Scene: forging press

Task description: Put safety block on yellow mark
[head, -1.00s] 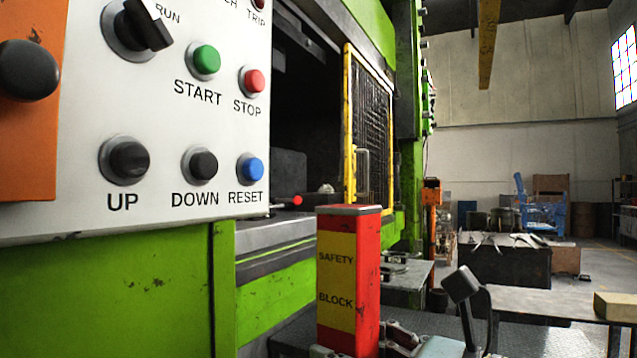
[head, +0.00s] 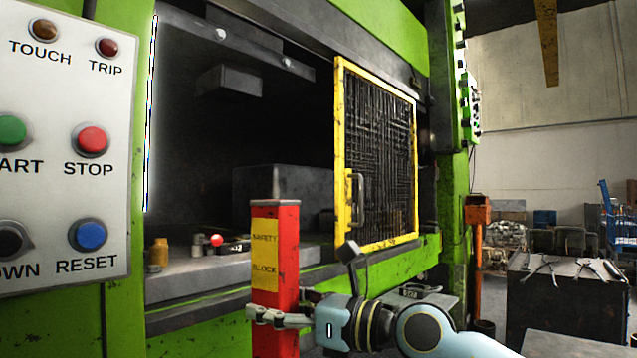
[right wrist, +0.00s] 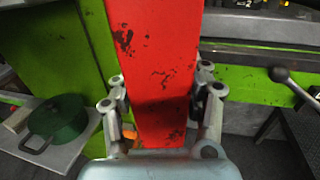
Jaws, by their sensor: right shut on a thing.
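The safety block (head: 288,245) is a tall red post with a yellow label. It stands upright in the head view, in front of the press opening. My right gripper (head: 280,318) is shut on its lower part. In the right wrist view the red block (right wrist: 155,70) rises between the two fingers of my right gripper (right wrist: 160,105). The press bed (head: 200,278) lies behind the block. I cannot make out a yellow mark in these views. My left gripper is not in view.
A yellow-framed mesh guard (head: 378,155) stands right of the opening. A control panel (head: 65,200) is at the left. A small red-knobbed part (head: 217,241) and a brass cylinder (head: 158,254) are on the bed. In the wrist view, a green pot (right wrist: 56,122) sits on a shelf at left.

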